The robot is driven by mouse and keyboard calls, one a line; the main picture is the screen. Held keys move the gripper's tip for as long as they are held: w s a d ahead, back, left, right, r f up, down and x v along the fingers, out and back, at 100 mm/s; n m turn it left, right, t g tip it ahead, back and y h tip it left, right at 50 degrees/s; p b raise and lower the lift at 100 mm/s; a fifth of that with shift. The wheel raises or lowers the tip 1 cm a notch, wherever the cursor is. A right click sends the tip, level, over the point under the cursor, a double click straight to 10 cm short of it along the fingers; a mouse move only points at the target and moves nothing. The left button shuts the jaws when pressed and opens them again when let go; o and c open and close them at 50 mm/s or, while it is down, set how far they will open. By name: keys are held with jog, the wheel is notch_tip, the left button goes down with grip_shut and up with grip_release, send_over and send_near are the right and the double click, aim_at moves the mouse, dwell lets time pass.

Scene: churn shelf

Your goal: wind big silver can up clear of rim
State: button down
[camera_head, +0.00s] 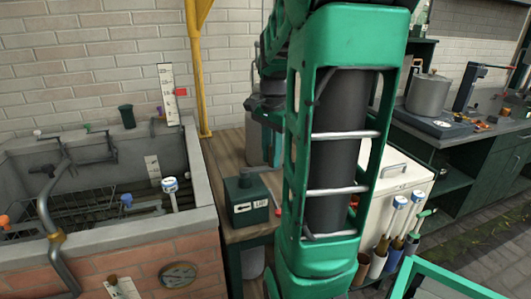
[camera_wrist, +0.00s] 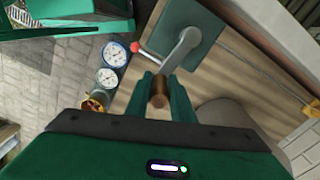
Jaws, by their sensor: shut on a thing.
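In the wrist view my gripper (camera_wrist: 162,95) is shut on the brown wooden crank handle (camera_wrist: 158,100). A grey crank arm (camera_wrist: 180,50) joins this handle to a dark green box (camera_wrist: 193,28) on a wooden bench. A small lever with a red knob (camera_wrist: 135,47) sticks out of the box. The box (camera_head: 246,203) carries an arrow label in the head view.
A brick-sided trough (camera_head: 120,238) with pipes and racks stands left. A yellow post (camera_head: 196,70) rises behind the bench (camera_head: 226,158). A lidded silver pot (camera_head: 429,93) sits on a scale at right. Dial gauges (camera_wrist: 116,54) show beside the bench in the wrist view.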

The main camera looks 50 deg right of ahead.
jog(key=s+a, duration=0.3)
jog(key=a, duration=0.6)
jog(key=w+a, duration=0.5)
jog(key=w, duration=0.6)
jog(key=c, duration=2)
grip_release()
jog(key=shift+a, duration=0.1)
jog(key=shift+c, duration=0.2)
jog(key=shift+w, duration=0.1)
notch_tip(320, 180, up, 11)
jog(key=s+a+f+n, duration=0.1)
jog(key=s+f+n, duration=1.2)
jog(key=s, duration=0.7)
notch_tip(320, 180, down, 3)
jog(key=shift+s+r+n, duration=0.15)
jog(key=shift+r+n, duration=0.05)
jog(key=shift+n, duration=0.2)
